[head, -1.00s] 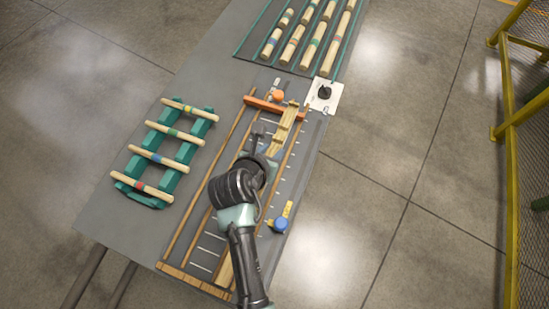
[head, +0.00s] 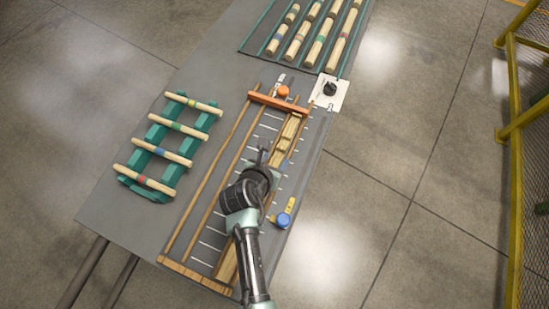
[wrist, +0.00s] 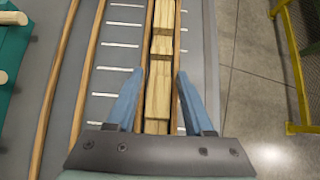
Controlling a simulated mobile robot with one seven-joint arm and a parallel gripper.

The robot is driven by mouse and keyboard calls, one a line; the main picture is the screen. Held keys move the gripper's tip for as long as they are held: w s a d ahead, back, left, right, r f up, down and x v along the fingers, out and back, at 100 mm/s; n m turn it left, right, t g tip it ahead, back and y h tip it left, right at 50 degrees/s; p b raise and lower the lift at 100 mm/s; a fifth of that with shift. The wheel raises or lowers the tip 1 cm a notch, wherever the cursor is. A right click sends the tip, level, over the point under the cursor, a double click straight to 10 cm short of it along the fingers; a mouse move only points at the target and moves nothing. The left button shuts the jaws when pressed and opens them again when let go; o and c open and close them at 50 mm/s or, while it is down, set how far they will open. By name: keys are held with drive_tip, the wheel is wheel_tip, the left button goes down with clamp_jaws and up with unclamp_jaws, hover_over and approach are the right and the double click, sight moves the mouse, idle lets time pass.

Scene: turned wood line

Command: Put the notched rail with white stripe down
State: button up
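The notched rail (head: 288,133) is pale wood with block-like notches. It lies lengthwise on the dark board, between two thin wooden strips on its right side. In the wrist view the rail (wrist: 159,85) runs between my fingers. I see no white stripe on the part that shows. My gripper (wrist: 160,76) is open, with one blue finger on each side of the rail and the fingertips spread wider than it. In the head view my wrist hides the middle of the rail; a wooden length shows below it, and I cannot tell if it is the same piece.
An orange bar (head: 278,102) crosses the board's far end. A blue knob (head: 284,220) sits at its right edge. A green rack (head: 163,145) with several striped rods stands left. More rods lie in a far tray (head: 255,50). A yellow fence (head: 513,130) stands right.

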drive_tip(key=shift+o, duration=0.5)
drive_tip(key=shift+r, duration=0.2)
drive_tip(key=p+v, duration=0.1)
drive_tip(key=v, duration=1.1)
drive_tip(key=w+r+m+t+y, duration=0.1)
drive_tip(key=w+r+m+t, duration=0.3)
drive_tip(key=r, duration=0.7)
drive_tip(key=w+r+m+t, duration=0.2)
drive_tip(key=w+r+m, duration=0.4)
drive_tip(key=r, duration=0.5)
drive_tip(key=w+r+m+t+y, duration=0.1)
drive_tip(key=w+r+m+t, duration=0.2)
drive_tip(key=r+m, duration=0.5)
drive_tip(key=s+d+r+m+t, duration=0.1)
drive_tip(key=s+r+m+t, duration=0.2)
drive_tip(key=r, duration=0.8)
drive_tip(key=s+d+r+m+t+y, duration=0.1)
drive_tip(key=s+r+m+t, duration=0.2)
drive_tip(key=r, duration=0.8)
drive_tip(key=s+d+r+m+t, duration=0.1)
drive_tip(key=s+r+m+t, duration=0.3)
drive_tip(key=s+r+m, duration=0.3)
wheel_tip(320, 180, up, 5)
drive_tip(key=shift+f, duration=0.1)
